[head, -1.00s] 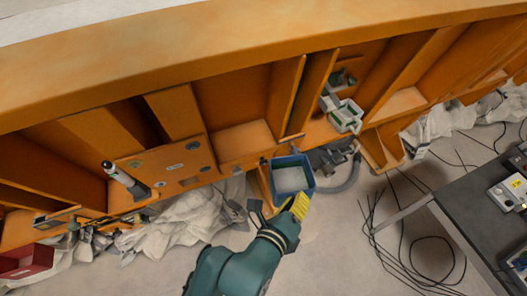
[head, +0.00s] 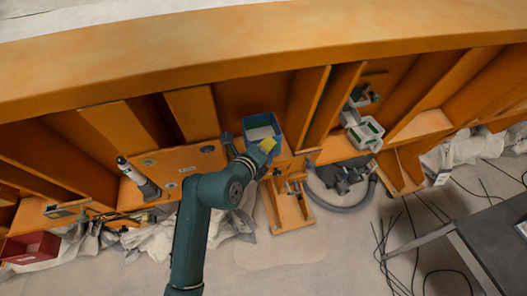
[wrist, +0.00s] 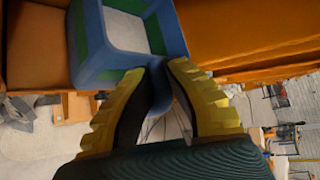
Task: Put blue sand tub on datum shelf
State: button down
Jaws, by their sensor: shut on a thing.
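The blue sand tub (head: 262,121) is an open square tub with pale sand inside. It is at an orange bay between upright ribs in the head view. It also shows at the top of the wrist view (wrist: 110,57), with green patches on its inner walls. My gripper (head: 267,145) has yellow ribbed fingers, and in the wrist view the fingers (wrist: 158,88) are shut on the tub's near edge. An orange ledge (wrist: 30,45) shows beside the tub. I cannot tell whether the tub touches the ledge. The tub's underside is hidden.
Grey-white containers with green inside (head: 365,132) sit in the bay to the right. Tall orange ribs (head: 303,108) stand close beside the tub. A red box (head: 30,247) is at lower left, a dark table (head: 490,250) at lower right.

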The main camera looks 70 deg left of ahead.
jog(key=a, duration=0.2)
jog(key=shift+w+a, duration=0.2)
jog(key=shift+a, duration=0.15)
notch_tip(320, 180, down, 2)
jog(key=shift+d+f, duration=0.1)
jog(key=shift+d, duration=0.05)
notch_tip(320, 180, down, 3)
jog(key=shift+f, duration=0.15)
jog(key=shift+a+f+p, duration=0.25)
jog(key=shift+f+p, duration=0.2)
jog(key=shift+f, duration=0.1)
jog(key=c, duration=1.5)
grip_release()
jog(key=shift+d+f, duration=0.1)
jog(key=shift+f, duration=0.2)
jog(key=shift+o, duration=1.4)
jog(key=shift+r, duration=0.1)
